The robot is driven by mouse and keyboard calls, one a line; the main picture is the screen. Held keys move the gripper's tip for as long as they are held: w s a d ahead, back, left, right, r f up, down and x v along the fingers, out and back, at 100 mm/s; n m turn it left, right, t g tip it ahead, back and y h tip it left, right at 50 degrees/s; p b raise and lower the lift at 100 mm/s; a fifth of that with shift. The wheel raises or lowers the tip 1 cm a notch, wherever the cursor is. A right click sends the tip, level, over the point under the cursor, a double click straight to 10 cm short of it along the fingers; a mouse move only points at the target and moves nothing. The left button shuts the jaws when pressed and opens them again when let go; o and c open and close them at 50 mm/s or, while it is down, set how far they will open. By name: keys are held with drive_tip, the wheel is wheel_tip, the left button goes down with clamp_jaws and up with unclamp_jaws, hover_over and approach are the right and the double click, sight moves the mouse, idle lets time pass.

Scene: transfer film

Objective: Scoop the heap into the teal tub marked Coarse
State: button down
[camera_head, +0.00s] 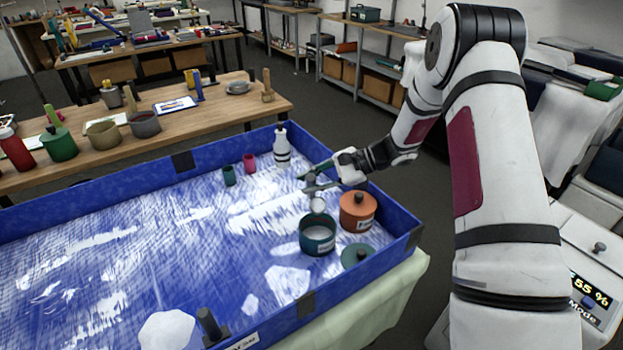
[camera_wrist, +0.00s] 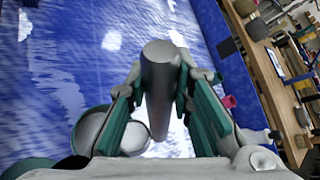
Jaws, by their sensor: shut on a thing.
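My gripper (camera_head: 312,179) is shut on a grey cylindrical handle (camera_wrist: 160,85), which stands between its green-padded fingers in the wrist view. In the head view a small pale scoop-like end (camera_head: 317,204) shows below the gripper, just above the open teal tub (camera_head: 318,246). I cannot tell whether it carries anything. The tub holds pale material and has a label too small to read; it also shows at lower left in the wrist view (camera_wrist: 82,125). A white heap (camera_head: 167,331) lies at the near edge of the tray. Flatter white patches (camera_head: 287,283) lie elsewhere.
The blue tray (camera_head: 395,235) has raised walls. An orange lidded pot (camera_head: 357,212) stands right of the tub, with a teal lid (camera_head: 357,256) in front. A white bottle (camera_head: 282,150) and two small cups stand at the back. A black-handled thing (camera_head: 211,324) is near the heap.

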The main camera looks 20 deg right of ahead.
drive_tip(key=shift+s+a+f+n+t+p, duration=0.2)
drive_tip(key=shift+s+n+t+p, duration=0.15)
drive_tip(key=shift+s+p, duration=0.45)
drive_tip(key=shift+s+a+f+n+t+p, duration=0.2)
drive_tip(key=shift+s+n+t+p, duration=0.2)
drive_tip(key=shift+p, duration=0.55)
drive_tip(key=shift+s+a+f+n+t+p, duration=0.15)
drive_tip(key=shift+s+f+n+t+p, duration=0.15)
drive_tip(key=shift+s+f+n+p, duration=0.4)
drive_tip(key=shift+s+a+f+n+t+p, duration=0.15)
drive_tip(key=shift+s+t+p, duration=0.3)
drive_tip(key=shift+p, duration=0.5)
drive_tip(key=shift+s+a+f+n+t+p, duration=0.25)
drive_tip(key=shift+s+f+p, duration=0.25)
drive_tip(key=shift+s+p, duration=0.25)
